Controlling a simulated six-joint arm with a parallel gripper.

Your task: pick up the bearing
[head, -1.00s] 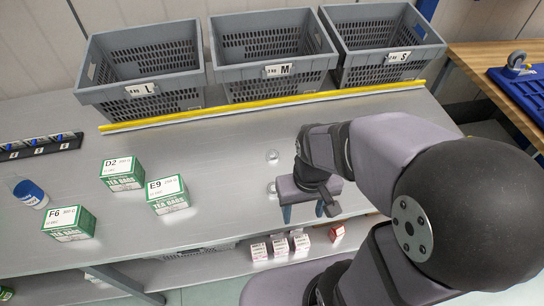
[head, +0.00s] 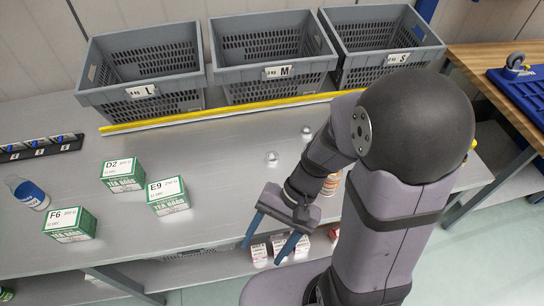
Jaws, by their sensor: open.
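Two small shiny round metal pieces, which look like bearings, lie on the grey table: one (head: 272,158) near the middle and one (head: 307,133) farther back, beside my arm. At this size I cannot tell their exact shape. My gripper (head: 267,242) has two blue fingers spread apart with nothing between them. It shows over the table's front edge, in front of and below both metal pieces in the picture. My gripper and wrist hide the table surface behind them.
Three grey crates (head: 141,92) stand at the back behind a yellow strip (head: 220,112). An orange-and-white object (head: 330,184) is partly behind my arm. Small boxes (head: 259,252) sit on the lower shelf.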

